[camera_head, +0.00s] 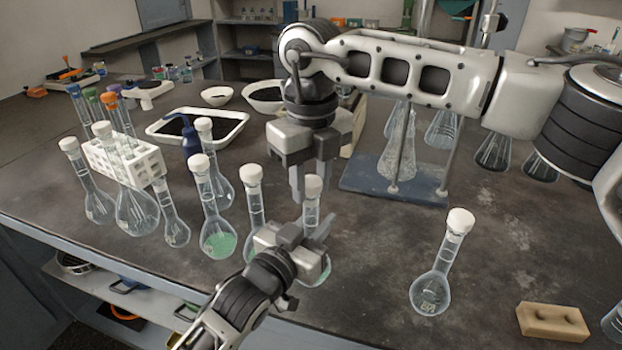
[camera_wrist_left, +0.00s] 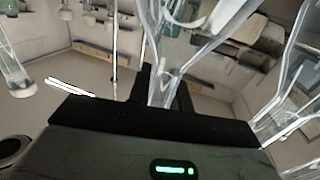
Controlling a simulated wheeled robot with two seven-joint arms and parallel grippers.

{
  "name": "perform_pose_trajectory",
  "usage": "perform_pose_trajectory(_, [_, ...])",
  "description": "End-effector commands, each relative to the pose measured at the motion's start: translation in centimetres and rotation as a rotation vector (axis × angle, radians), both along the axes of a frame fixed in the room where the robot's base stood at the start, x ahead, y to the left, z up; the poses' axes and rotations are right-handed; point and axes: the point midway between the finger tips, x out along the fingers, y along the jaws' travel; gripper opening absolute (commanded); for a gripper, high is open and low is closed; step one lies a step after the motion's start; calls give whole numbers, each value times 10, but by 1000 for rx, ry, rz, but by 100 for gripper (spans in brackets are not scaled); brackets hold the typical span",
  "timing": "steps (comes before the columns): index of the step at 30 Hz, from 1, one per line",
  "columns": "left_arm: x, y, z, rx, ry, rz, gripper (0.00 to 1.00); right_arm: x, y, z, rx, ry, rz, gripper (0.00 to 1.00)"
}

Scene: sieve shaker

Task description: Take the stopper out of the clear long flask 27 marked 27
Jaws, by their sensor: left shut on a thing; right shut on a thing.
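A long-necked flask (camera_head: 311,212) with a white stopper (camera_head: 313,188) stands near the middle front of the bench; its number cannot be read. My left gripper (camera_head: 316,240) is shut around its neck from the front left and hides part of it. In the left wrist view, the clear glass neck (camera_wrist_left: 163,90) shows between my left fingertips (camera_wrist_left: 165,92). My right gripper (camera_head: 312,178) points down from above, with its fingers around the stopper and shut on it. The stopper appears at the top of the neck; any gap is too small to tell.
Similar stoppered flasks crowd the left, including one with green contents (camera_head: 218,240). A white tube rack (camera_head: 125,162) stands behind them. Another stoppered flask (camera_head: 436,283) and a tan block (camera_head: 552,322) are at right. A flask stand (camera_head: 385,185) is behind. Bench between is clear.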

Motion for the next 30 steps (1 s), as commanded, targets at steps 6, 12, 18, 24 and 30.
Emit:
perform_pose_trajectory(6, [0, 1, -1, 1, 3, 1, 0, 0, 0, 0, -2, 0, 552, 3])
perform_pose_trajectory(12, [0, 1, -1, 2, 3, 1, 0, 0, 0, 1, -2, -2, 1063, 3])
perform_pose_trajectory(18, [0, 1, -1, 2, 3, 1, 0, -1, 0, 1, -2, -3, 1467, 3])
perform_pose_trajectory(24, [0, 1, -1, 2, 2, 1, 0, -1, 0, 1, -2, -2, 1567, 3])
perform_pose_trajectory(30, [0, 1, -1, 2, 2, 1, 0, -1, 0, 1, -2, -2, 1569, 3])
